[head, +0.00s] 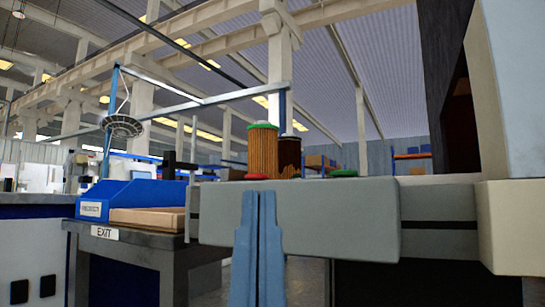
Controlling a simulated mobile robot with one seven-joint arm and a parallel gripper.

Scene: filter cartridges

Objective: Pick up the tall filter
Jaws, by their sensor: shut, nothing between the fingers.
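A pleated orange-brown filter (263,152) with a green top and a red band stands upright just above the top edge of my gripper's grey body in the head view. A darker brown filter (289,157) stands close behind its right side. The orange one reaches higher in the picture. The lower parts of both are hidden behind my gripper. My gripper (257,288) is in front of them, its two blue fingers pointing down and pressed together with nothing between them. The fingertips run to the bottom edge of the picture.
A small green-topped thing (345,173) shows to the right of the filters, mostly hidden. At the left, a blue bin (125,197) and a tan box (148,217) rest on a grey bench (150,246) with an EXIT label. A blue-framed stand rises behind.

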